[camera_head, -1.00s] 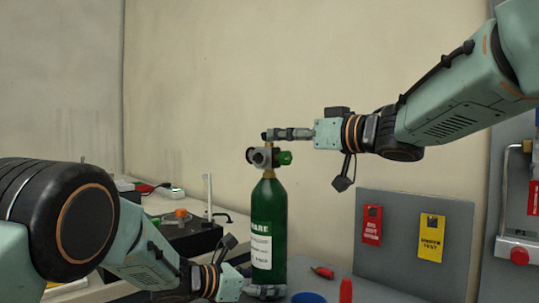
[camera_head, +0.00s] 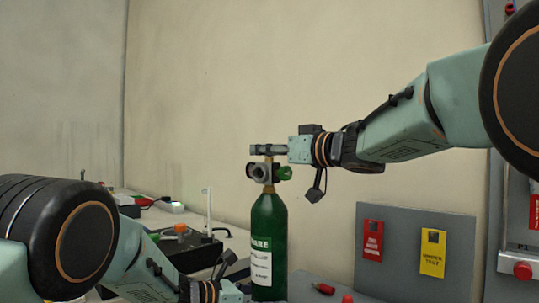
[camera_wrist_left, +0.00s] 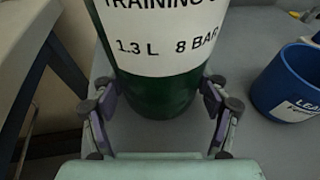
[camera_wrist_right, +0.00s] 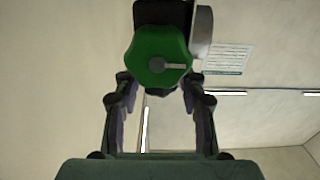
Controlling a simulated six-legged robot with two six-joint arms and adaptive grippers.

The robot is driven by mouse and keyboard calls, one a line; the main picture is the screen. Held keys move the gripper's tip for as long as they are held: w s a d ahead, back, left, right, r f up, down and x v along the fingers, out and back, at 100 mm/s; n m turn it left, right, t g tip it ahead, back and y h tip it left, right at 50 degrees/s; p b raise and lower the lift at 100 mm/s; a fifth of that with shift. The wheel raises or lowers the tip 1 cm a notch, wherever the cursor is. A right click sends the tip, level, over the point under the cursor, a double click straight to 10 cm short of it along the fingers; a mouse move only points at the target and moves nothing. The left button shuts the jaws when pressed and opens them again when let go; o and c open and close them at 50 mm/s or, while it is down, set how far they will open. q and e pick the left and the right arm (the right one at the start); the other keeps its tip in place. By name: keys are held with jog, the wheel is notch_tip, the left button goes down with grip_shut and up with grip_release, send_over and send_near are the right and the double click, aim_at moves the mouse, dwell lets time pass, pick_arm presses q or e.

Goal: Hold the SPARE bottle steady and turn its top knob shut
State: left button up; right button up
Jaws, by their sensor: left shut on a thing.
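The SPARE bottle (camera_head: 270,225) is a green cylinder standing upright, its white label partly showing. On top is a metal valve with a gauge-like round part and a green knob (camera_head: 285,173) on its right side. My left gripper (camera_wrist_left: 158,88) is shut around the bottle's lower body, a finger on each side. My right gripper (camera_head: 268,150) reaches in from the right, level, just above the valve. In the right wrist view its fingers are apart, with the green knob (camera_wrist_right: 158,58) face-on beyond the tips. I cannot tell whether they touch the valve's top.
A blue cup (camera_wrist_left: 290,80) stands right of the bottle. A grey board (camera_head: 410,245) with red and yellow tags is at the right. A black case (camera_head: 185,250) with several small items lies to the left. A plain wall is behind.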

grip_shut()
jog(key=shift+a+m+t+h, duration=0.1)
jog(key=shift+m+t+h, duration=0.5)
jog(key=shift+h, duration=0.1)
jog(key=shift+m+t+h, duration=0.7)
jog(key=shift+m+h, duration=0.1)
jog(key=shift+h, duration=0.3)
jog(key=shift+o, duration=1.8)
grip_release()
